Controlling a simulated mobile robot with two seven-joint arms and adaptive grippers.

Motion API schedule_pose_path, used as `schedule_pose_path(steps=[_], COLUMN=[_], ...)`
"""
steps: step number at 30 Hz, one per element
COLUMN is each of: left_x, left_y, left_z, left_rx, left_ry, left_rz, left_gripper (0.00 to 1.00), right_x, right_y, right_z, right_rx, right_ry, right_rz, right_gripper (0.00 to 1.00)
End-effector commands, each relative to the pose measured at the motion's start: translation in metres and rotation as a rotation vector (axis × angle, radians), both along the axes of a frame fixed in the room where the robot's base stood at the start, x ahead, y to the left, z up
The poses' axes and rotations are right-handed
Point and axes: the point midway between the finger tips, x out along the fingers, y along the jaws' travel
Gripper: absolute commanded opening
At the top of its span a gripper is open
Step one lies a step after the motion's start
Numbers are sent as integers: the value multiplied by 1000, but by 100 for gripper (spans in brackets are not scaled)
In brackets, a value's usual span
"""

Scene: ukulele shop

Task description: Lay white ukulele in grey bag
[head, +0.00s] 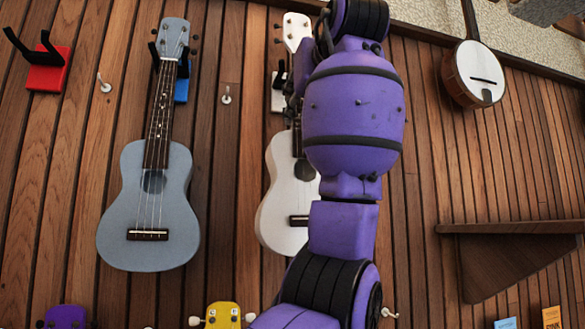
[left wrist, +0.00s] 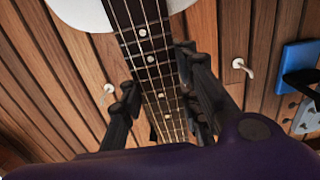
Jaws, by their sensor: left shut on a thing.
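The white ukulele (head: 290,195) is upright against the wooden wall, partly hidden behind my purple left arm. Its white headstock (head: 292,32) shows at the top. In the left wrist view, the fingers of my left gripper (left wrist: 160,85) are on both sides of its dark neck, shut on it. The white ukulele's body (left wrist: 115,12) shows at the top of that view. In the head view my left gripper (head: 296,95) is mostly hidden behind my arm. The grey bag and my right gripper are not in view.
A grey-blue ukulele (head: 150,205) hangs close to the left. A red hook mount (head: 47,75) is empty. A banjo (head: 474,72) hangs at upper right, above a dark wooden shelf (head: 515,260). A yellow headstock (head: 222,316) shows below. White pegs (head: 226,95) stick out of the wall.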

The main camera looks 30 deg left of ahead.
Motion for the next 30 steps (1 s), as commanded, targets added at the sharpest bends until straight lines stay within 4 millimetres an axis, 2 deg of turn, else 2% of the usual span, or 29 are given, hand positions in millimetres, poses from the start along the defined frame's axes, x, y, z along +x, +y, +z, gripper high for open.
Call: schedule_pose_path(steps=[11,30], left_x=[-2,-21], left_y=[-1,-25], left_z=[1,1], left_rx=[1,2], left_ry=[-3,-3], left_rz=[0,-1], left_gripper=[0,0], right_x=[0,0], right_y=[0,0], right_z=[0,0], right_rx=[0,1], right_ry=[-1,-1], right_rz=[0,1], right_gripper=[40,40])
